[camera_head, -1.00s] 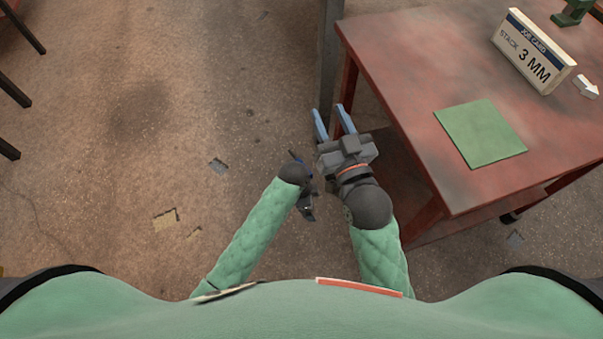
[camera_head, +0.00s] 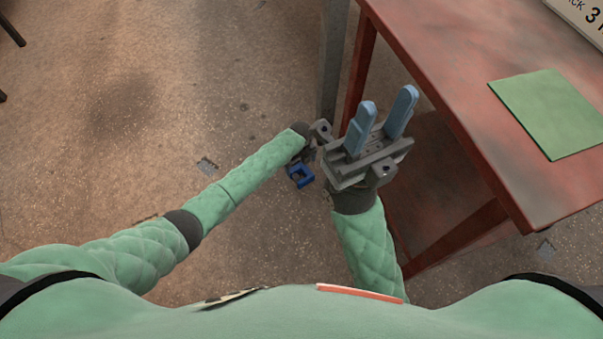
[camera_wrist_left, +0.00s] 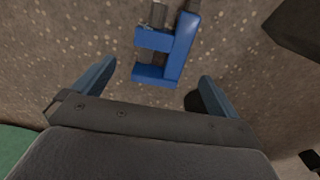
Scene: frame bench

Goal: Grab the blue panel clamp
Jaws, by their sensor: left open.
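I cannot tell how far the clamp is from the fingers in depth. My right gripper (camera_head: 387,102) is open and empty, its two blue fingers apart beside the bench.
A red bench (camera_head: 455,85) stands at the right, with a green square sheet (camera_head: 550,112) and part of a job card sign (camera_head: 583,14) on top. A grey post (camera_head: 333,60) stands by the bench's left edge. The concrete floor at left is mostly clear.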

